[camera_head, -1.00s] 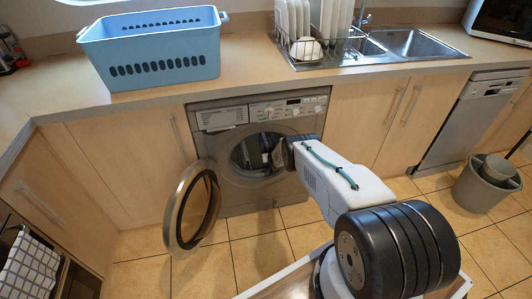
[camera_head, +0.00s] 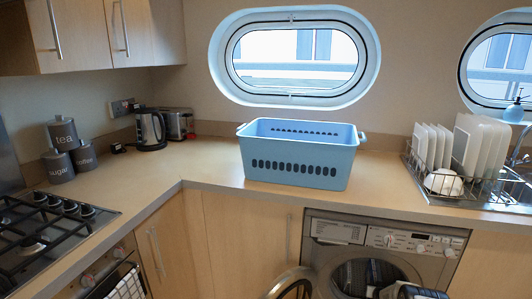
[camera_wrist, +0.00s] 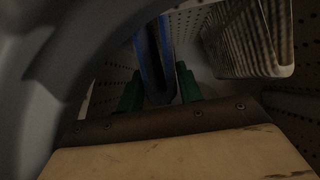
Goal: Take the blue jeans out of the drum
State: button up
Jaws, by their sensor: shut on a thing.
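In the wrist view, the blue jeans (camera_wrist: 152,55) show as a narrow upright blue strip inside the dark, perforated drum (camera_wrist: 118,50). My gripper (camera_wrist: 158,88) has its green fingers on both sides of the strip, shut on it. The jeans are still within the drum walls. In the head view, the grey washing machine (camera_head: 455,244) stands under the counter with its door (camera_head: 290,284) open to the left. Only part of my arm shows at its opening; the gripper and jeans are hidden there.
A pale ribbed piece (camera_wrist: 250,38) is at the upper right inside the drum, close to the jeans. The round drum rim curves at the left of the wrist view. A blue basket (camera_head: 300,170) stands on the counter (camera_head: 215,188), left of a dish rack (camera_head: 428,180).

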jog(key=shift+v, duration=1.4)
jog(key=shift+w+r, duration=0.1)
jog(key=shift+w, duration=0.05)
